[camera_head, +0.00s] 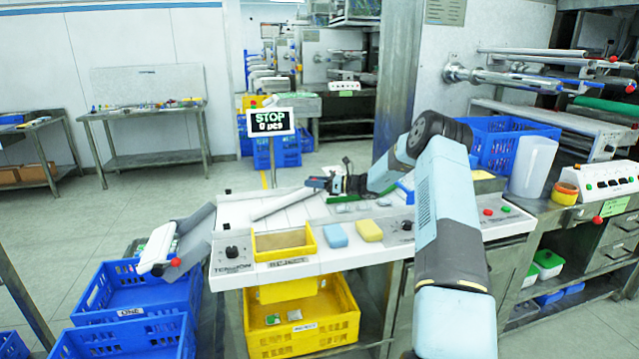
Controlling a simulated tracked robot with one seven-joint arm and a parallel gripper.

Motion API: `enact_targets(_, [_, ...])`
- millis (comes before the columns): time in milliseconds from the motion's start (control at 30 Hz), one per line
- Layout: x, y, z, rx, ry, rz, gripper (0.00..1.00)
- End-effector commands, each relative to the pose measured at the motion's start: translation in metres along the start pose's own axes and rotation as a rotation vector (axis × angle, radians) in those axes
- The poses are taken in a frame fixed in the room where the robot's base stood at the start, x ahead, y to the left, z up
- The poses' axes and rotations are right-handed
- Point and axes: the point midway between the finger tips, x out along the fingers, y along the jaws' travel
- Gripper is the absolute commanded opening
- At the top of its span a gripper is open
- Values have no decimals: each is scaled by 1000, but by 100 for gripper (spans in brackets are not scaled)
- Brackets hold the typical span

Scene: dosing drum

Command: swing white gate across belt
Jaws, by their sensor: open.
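The white gate (284,205) is a long narrow bar. It lies at a slant over the pale belt (237,211), its near end to the left and its far end near my gripper. My gripper (311,185) is open at the far right end of the gate, reached from the right by my arm. The fingertips are small and dark here, and I cannot tell whether they touch the gate.
A sloping chute (190,236) leads from the belt's left end towards blue crates (128,290). A yellow tray (284,243), a blue block (336,235) and a yellow block (369,230) lie along the front. A STOP display (270,122) stands behind.

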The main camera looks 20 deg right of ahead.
Motion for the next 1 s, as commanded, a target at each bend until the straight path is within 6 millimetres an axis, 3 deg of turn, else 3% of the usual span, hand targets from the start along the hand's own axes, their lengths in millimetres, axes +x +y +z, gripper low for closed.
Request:
enact_targets(267, [-16,0,-1,1,1,0,57])
enact_targets(633, [-68,-1,-1,0,0,-1,57])
enact_targets(967, [-76,-1,-1,0,0,-1,57])
enact_targets(1000, [-76,-1,-1,0,0,-1,53])
